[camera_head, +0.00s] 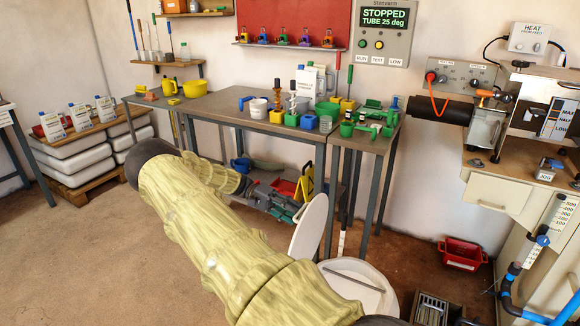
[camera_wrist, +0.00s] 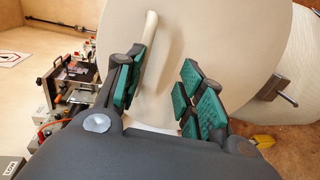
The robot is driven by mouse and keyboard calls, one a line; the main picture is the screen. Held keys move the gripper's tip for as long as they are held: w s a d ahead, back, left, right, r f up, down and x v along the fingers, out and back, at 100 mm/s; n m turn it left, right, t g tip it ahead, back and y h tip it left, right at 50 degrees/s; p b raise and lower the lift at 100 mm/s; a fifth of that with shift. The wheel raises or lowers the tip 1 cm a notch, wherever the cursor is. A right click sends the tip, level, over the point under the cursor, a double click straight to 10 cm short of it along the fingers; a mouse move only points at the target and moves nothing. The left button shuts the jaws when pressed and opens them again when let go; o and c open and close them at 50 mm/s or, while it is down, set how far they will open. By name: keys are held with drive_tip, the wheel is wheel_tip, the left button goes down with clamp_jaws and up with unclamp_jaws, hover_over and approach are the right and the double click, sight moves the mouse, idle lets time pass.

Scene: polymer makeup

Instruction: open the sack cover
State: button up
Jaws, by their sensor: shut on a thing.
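The cover is a large pale round lid. In the head view the cover (camera_head: 309,226) stands steeply tilted beside a round white container (camera_head: 385,283). In the wrist view the cover (camera_wrist: 225,35) fills the middle, with a pale bar-like handle (camera_wrist: 149,42) on its face. My gripper (camera_wrist: 160,95), with green pads, is shut on the cover's handle, with the left pads against the bar. Part of the grip is hidden by the fingers. In the head view my gripper (camera_head: 284,200) is small, at the left of the cover. The container's contents are unclear.
A workbench (camera_head: 225,108) with coloured tools stands behind the cover, with a lower shelf close by. A yellow sign (camera_head: 305,183) and a red bin (camera_head: 462,253) are near. A metal crate (camera_head: 430,309) stands right of the container. Open floor lies at left.

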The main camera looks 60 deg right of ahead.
drive_tip(key=shift+r, duration=0.1)
drive_tip(key=w+r, duration=0.2)
drive_tip(key=w, duration=1)
drive_tip(key=shift+r, duration=0.25)
idle(0.4)
